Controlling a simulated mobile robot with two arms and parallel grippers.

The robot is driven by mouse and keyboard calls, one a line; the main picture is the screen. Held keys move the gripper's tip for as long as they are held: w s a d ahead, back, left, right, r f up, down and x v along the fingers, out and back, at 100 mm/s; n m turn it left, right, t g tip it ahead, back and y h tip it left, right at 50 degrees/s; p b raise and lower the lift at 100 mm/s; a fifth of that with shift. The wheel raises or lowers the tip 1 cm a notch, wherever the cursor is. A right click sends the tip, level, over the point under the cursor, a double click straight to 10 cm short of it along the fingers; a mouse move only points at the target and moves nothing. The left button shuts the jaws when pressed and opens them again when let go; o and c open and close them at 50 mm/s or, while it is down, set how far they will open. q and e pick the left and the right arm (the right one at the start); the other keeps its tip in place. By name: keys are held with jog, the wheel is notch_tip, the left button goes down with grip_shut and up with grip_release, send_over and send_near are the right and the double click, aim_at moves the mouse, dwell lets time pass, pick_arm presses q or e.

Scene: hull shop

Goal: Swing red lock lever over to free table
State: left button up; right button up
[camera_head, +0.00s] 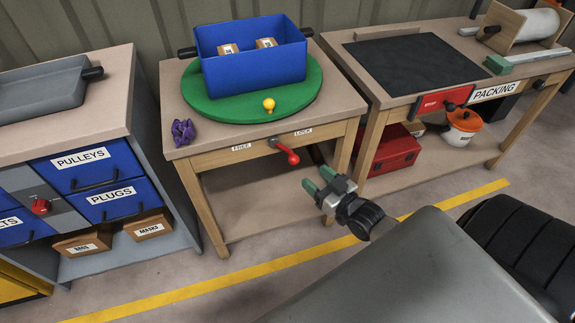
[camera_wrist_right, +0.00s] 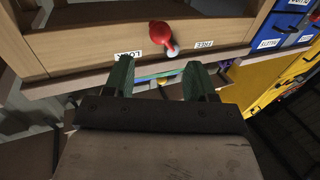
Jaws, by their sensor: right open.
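The red lock lever (camera_head: 288,153) is on the front rail of the middle wooden table (camera_head: 345,101). Its arm slants down and right from its pivot, with the knob toward the LOCK label (camera_head: 303,132) and away from the FREE label (camera_head: 242,147). On the table is a round green turntable (camera_head: 221,107) carrying a blue bin (camera_head: 250,65). My right gripper (camera_head: 319,180) is open and empty, below and right of the knob, not touching it. In the right wrist view the lever (camera_wrist_right: 162,36) shows upside down, beyond the gap between the fingers (camera_wrist_right: 160,77). My left gripper is out of view.
A yellow knob (camera_head: 268,104) stands on the turntable's front and a purple object (camera_head: 183,132) lies at the table's left corner. A drawer cabinet (camera_head: 125,154) stands left and the packing bench (camera_head: 356,43) right. The floor before the middle table is clear.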

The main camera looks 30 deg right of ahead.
aim_at(297, 162)
pick_arm(q)
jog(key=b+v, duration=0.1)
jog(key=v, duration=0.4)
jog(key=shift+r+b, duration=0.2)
jog(key=shift+b, duration=0.15)
pick_arm(e)
jog(key=w, duration=0.3)
jog(key=w+a, duration=0.1)
jog(key=w, duration=0.5)
jog(key=shift+w+a, duration=0.1)
jog(key=shift+a, duration=0.1)
jog(key=shift+c, duration=0.3)
grip_shut()
